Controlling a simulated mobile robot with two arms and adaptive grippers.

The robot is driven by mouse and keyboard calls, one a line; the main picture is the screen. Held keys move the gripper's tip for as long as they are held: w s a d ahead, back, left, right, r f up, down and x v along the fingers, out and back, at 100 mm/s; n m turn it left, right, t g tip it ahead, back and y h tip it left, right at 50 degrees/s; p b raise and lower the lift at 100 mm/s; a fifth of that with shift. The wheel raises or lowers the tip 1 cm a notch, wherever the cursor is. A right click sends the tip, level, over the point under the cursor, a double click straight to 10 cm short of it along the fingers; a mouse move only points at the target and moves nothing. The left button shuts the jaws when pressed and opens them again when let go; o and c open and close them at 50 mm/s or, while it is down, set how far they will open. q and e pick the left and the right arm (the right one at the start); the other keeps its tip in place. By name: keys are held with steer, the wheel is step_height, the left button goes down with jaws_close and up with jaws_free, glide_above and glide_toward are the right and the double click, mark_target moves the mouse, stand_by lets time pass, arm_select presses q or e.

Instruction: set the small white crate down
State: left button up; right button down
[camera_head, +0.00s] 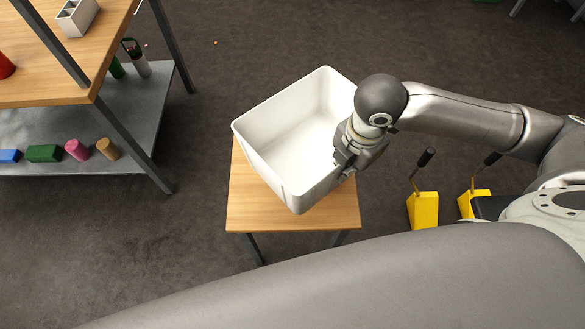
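The small white crate (262,150) is empty, with its open top facing up. It is over a small wooden stool (245,207), turned at an angle to it, and it reaches past the stool's far edge. I cannot tell whether its bottom touches the stool top. My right gripper (343,168) is at the crate's right wall and appears shut on its rim; the fingertips are partly hidden. My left gripper is not in view.
A wooden table (95,48) with a grey lower shelf (138,112) stands at the left, holding coloured cylinders and a small white divided box (76,17). Yellow blocks with black-handled levers (423,210) are at the right. Dark floor around the stool is mostly clear.

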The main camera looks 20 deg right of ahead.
steer(key=n, duration=0.3)
steer(key=r+n, duration=0.1)
steer(key=n, duration=0.1)
steer(key=shift+d+b, duration=0.25)
steer(key=shift+b, duration=0.05)
steer(key=n, duration=0.5)
steer(key=shift+d+r+y, duration=0.1)
steer(key=shift+r+y, duration=0.3)
glide_above(313, 141)
steer(key=s+d, duration=0.4)
steer(key=s, duration=0.1)
steer(key=f, duration=0.4)
steer(key=shift+w+d+b, duration=0.15)
steer(key=shift+d+b, duration=0.05)
steer(key=shift+b, duration=0.1)
steer(key=w+f, duration=0.2)
steer(key=f, duration=0.1)
steer(key=w+f, duration=0.1)
steer(key=shift+w+d+f, duration=0.3)
steer(key=shift+w+d, duration=0.05)
steer(key=shift+w+d+f+b, duration=0.15)
steer(key=shift+w+f, duration=0.1)
steer(key=shift+f, duration=0.15)
steer(key=shift+w+a+f+b, duration=0.15)
steer(key=shift+w+f, duration=0.1)
steer(key=shift+f, duration=0.15)
step_height(313, 141, down, 3)
steer(key=shift+d+r, duration=0.1)
